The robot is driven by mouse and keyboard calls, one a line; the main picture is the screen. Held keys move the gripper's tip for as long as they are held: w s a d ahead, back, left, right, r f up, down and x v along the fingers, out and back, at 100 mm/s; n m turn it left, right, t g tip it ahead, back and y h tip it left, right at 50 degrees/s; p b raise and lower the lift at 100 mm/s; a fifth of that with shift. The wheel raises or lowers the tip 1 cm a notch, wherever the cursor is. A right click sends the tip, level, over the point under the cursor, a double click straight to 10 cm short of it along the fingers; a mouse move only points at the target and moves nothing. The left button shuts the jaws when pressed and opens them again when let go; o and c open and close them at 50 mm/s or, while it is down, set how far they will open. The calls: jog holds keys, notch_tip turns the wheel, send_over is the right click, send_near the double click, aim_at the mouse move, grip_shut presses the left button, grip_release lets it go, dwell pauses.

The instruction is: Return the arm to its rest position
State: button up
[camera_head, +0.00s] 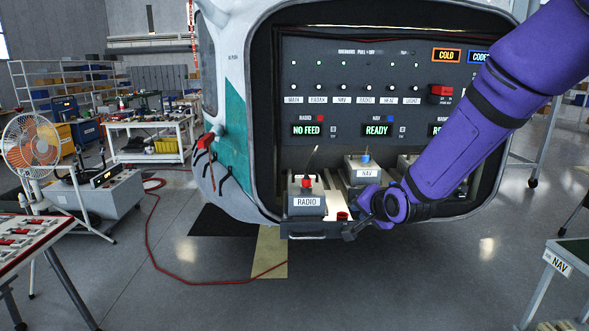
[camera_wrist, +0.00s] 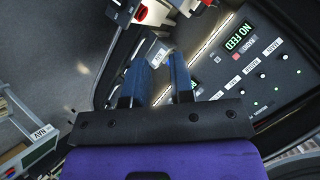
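My purple arm (camera_head: 470,125) reaches in from the upper right across the front of the helicopter's open equipment bay. My gripper (camera_head: 359,214) is at the bay's lower front edge, to the right of the RADIO unit (camera_head: 306,201) and in front of the NAV unit (camera_head: 366,172). In the wrist view, the two blue fingers of my gripper (camera_wrist: 163,65) stand apart with a gap between them, and I see nothing held there. A third unit behind my forearm is mostly hidden.
The panel display (camera_head: 307,130) reads NO FEED and another (camera_head: 376,130) reads READY. A fan (camera_head: 31,146) and a bench with red items (camera_head: 28,240) stand at left. A NAV-labelled table (camera_head: 559,262) stands at lower right. A red hose (camera_head: 160,255) lies on the floor.

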jog(key=s+d+r+n+g+h, duration=0.35)
jog(key=s+d+r, duration=0.45)
jog(key=s+r, duration=0.45)
jog(key=s+d+r+n+g, duration=0.1)
jog(key=s+d+n, duration=0.1)
jog(key=s, duration=0.9)
jog(key=s+d+r+n+g, duration=0.1)
jog(key=s+d+r, duration=0.1)
jog(key=s, duration=0.9)
jog(key=shift+s+d+n, duration=0.25)
jog(key=shift+d+n, duration=0.1)
jog(key=shift+d, duration=0.35)
